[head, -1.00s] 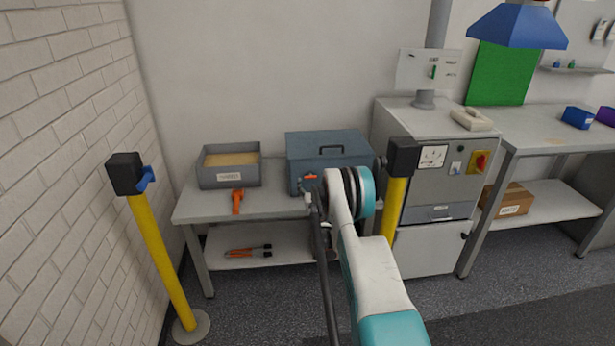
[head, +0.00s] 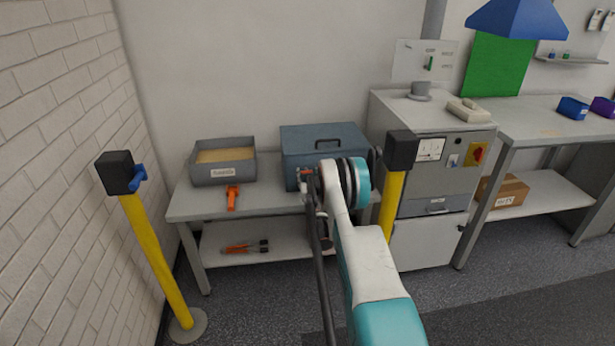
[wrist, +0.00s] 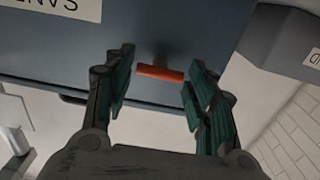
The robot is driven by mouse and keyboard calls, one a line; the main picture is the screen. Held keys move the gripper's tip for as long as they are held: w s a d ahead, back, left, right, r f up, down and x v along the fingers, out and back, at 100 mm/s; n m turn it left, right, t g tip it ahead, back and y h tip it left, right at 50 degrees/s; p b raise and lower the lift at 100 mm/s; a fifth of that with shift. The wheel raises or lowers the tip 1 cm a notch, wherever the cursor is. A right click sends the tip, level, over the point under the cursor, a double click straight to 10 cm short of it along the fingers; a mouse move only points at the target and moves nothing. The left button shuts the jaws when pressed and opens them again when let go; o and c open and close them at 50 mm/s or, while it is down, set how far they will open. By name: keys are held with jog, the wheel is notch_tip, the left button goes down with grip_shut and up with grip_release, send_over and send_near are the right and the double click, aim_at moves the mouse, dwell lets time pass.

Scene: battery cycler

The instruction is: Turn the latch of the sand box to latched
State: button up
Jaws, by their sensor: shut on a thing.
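The sand box (head: 335,138) is a blue-grey box with a dark lid handle, standing on the grey table. Its small orange latch (wrist: 160,73) is on the front face and looks like a short bar in the wrist view, lying roughly crosswise between my fingers. In the head view my gripper (head: 308,182) is at the box's lower front left, and my arm hides part of that front. A partly cut-off label (wrist: 50,5) appears upside down in the wrist view.
An open grey tray (head: 222,177) of sand-coloured material stands left of the box. Yellow posts (head: 155,260) stand left and right (head: 391,210). A grey cabinet (head: 430,180) is close on the right.

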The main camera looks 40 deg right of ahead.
jog(key=shift+m, duration=8.9)
jog(key=o, duration=1.1)
jog(key=shift+o, duration=0.2)
jog(key=v, duration=0.7)
jog(key=shift+s, duration=0.25)
